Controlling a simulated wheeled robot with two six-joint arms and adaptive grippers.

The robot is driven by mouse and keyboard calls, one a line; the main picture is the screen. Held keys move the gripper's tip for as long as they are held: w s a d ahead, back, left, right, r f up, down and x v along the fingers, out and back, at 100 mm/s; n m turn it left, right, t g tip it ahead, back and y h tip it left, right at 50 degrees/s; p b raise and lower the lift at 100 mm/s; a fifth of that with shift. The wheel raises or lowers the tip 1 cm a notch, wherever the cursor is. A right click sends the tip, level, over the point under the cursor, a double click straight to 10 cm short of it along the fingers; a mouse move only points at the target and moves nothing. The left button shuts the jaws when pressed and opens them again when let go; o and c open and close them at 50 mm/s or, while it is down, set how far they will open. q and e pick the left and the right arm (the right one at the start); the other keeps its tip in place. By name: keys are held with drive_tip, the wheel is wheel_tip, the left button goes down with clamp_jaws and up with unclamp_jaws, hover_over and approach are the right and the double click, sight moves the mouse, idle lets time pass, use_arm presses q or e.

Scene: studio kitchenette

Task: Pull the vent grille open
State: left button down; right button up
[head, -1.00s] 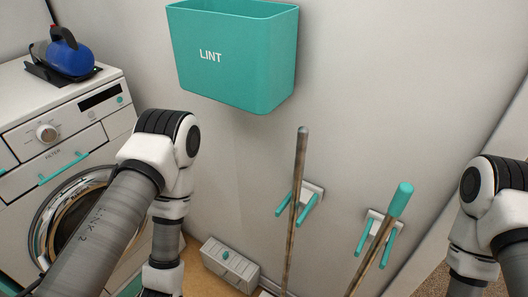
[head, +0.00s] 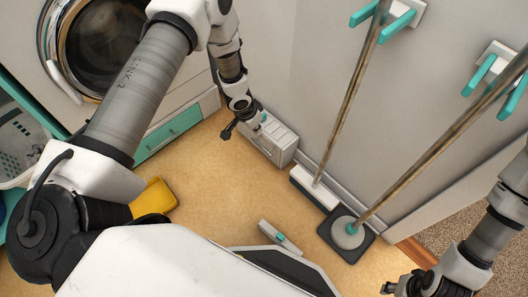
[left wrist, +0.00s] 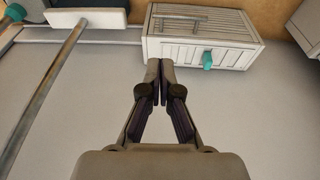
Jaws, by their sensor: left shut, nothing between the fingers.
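The vent grille (head: 280,143) is a pale slatted box low on the wall by the floor. In the left wrist view the vent grille (left wrist: 222,50) is at the top, with a teal knob (left wrist: 207,60) on its front and slots on its face. My left gripper (left wrist: 153,68) is shut and empty, its fingertips together near the grille and left of the knob in that view. In the head view my left gripper (head: 252,126) is beside the grille and partly covers it. My right gripper (head: 388,287) is at the lower right, far from the grille; its fingers are too small to read.
A washing machine (head: 185,118) stands at left. A broom (head: 318,190) and a mop (head: 350,232) lean right of the grille. A yellow object (head: 154,198) and a grey piece with a teal part (head: 280,237) are low in view. Tan floor (head: 220,185) between is clear.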

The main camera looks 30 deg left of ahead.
use_arm(q)
drive_tip(key=w+f+b, duration=0.3)
drive_tip(key=f+b, duration=0.3)
drive_tip(key=f, duration=0.3)
drive_tip(key=w+a+f+t+b, duration=0.1)
drive_tip(key=w+f+b, duration=0.3)
drive_tip(key=f+b, duration=0.3)
drive_tip(key=x, duration=0.3)
drive_tip(key=shift+s+a+f, duration=0.2)
use_arm(e)
wheel_tip(320, 180, down, 17)
use_arm(q)
drive_tip(key=shift+s, duration=0.1)
use_arm(e)
drive_tip(key=shift+r, duration=0.15)
